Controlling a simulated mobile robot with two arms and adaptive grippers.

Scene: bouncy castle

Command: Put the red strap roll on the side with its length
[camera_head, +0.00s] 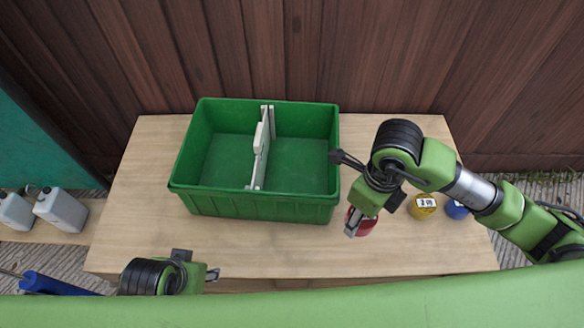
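The red strap roll (368,227) is at the right part of the wooden table, under my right gripper (352,226), which partly hides it. I cannot tell whether the fingers are closed on it or whether it is lifted. Yellow (422,208) and blue (456,209) strap rolls with white number labels lie on the table to the right. The open green crate (262,208) has a pale divider (262,148) making left and right compartments, and both look empty. My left gripper (212,275) is low at the table's front left edge, away from the rolls; its fingers are too small to read.
The wooden table (135,205) is clear left of the crate and along its front. A wooden plank wall (260,50) stands behind. Grey canisters (60,208) stand at far left, and a blue object (50,285) lies at lower left.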

